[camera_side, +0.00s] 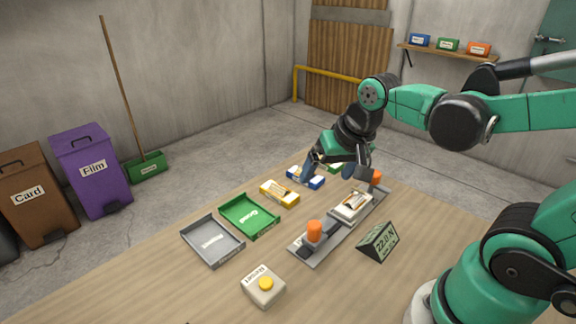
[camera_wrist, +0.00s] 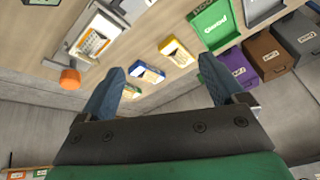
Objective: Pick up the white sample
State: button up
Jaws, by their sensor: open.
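The white sample (camera_side: 351,206) is a small white block with a printed top. It sits on a grey rail fixture (camera_side: 301,246) between two orange knobs. It also shows at the upper left of the wrist view (camera_wrist: 95,38). My gripper (camera_side: 338,174) is open with its blue-grey fingers wide apart, above the table near the blue block and behind the white sample. In the wrist view the gripper (camera_wrist: 160,66) has nothing between its fingers, and the white sample lies outside them to the left.
A yellow block (camera_side: 280,193), a blue block (camera_side: 305,178) and a green block (camera_side: 335,167) stand in a row left of the fixture. A green tray (camera_side: 237,231), a grey tray (camera_side: 192,240), a button box (camera_side: 257,294) and a force display (camera_side: 378,243) stand on the table.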

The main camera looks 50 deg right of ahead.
aim_at(352, 201)
jog(key=d+f+m+g, duration=0.1)
jog(key=d+m, duration=0.1)
jog(key=m, duration=0.1)
jog(key=d+f+m+g, duration=0.2)
jog(key=d+m, duration=0.1)
jog(key=m, duration=0.1)
jog(key=d+f+m+g, duration=0.1)
jog(key=d+f+m, duration=0.1)
jog(key=m, duration=0.2)
jog(key=shift+s+d+f+g+y, duration=0.2)
jog(key=shift+s+d+g+y, duration=0.05)
jog(key=shift+s+g+y, duration=0.1)
jog(key=shift+s+d+f+m, duration=0.15)
jog(key=shift+f+m, duration=0.1)
jog(key=shift+m, duration=0.35)
jog(key=shift+f, duration=2.75)
grip_shut()
jog(key=shift+r, duration=0.15)
